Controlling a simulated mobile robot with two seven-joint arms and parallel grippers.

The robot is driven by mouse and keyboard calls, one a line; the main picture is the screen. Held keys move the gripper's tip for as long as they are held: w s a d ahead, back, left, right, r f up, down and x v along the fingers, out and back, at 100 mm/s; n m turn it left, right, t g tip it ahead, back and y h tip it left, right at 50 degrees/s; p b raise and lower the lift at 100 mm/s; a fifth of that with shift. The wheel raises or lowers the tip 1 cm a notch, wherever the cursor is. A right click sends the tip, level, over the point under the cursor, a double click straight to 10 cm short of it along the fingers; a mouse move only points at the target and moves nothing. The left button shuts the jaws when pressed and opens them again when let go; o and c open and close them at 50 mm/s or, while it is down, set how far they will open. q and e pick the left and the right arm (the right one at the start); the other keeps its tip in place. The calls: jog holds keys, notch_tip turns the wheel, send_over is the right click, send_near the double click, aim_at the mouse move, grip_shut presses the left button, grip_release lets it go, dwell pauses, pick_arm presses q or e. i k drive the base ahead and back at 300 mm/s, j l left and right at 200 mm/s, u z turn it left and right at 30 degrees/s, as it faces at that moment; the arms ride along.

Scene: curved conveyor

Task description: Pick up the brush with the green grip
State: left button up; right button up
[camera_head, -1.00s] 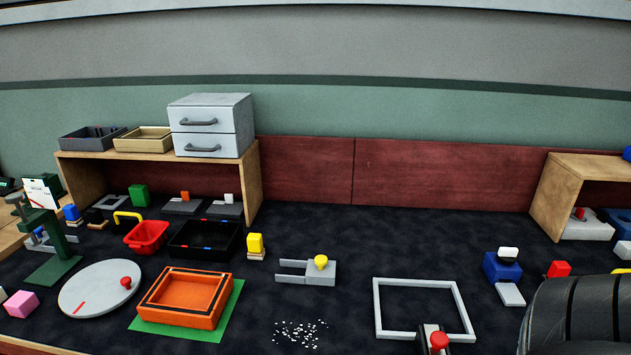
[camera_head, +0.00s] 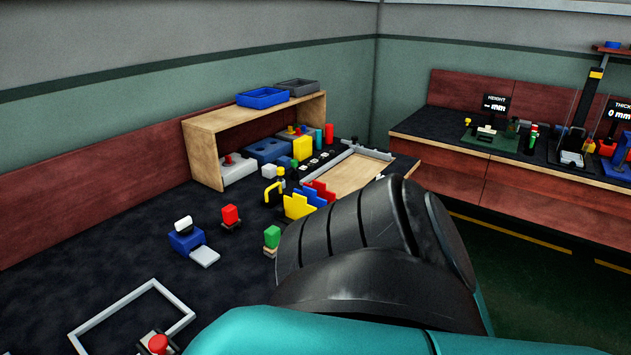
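A small brush with a green grip (camera_head: 271,236) stands upright on the dark table, just left of my large black and teal arm link. Its lower part is a thin pale base. The arm link covers the table to the right of it. Neither of my grippers is in view, so I cannot see where they are relative to the brush.
A wooden shelf (camera_head: 207,158) is further back. A grey frame (camera_head: 92,322) lies front left.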

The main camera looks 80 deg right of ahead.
aim_at(272, 235)
jog(key=z, duration=2.25)
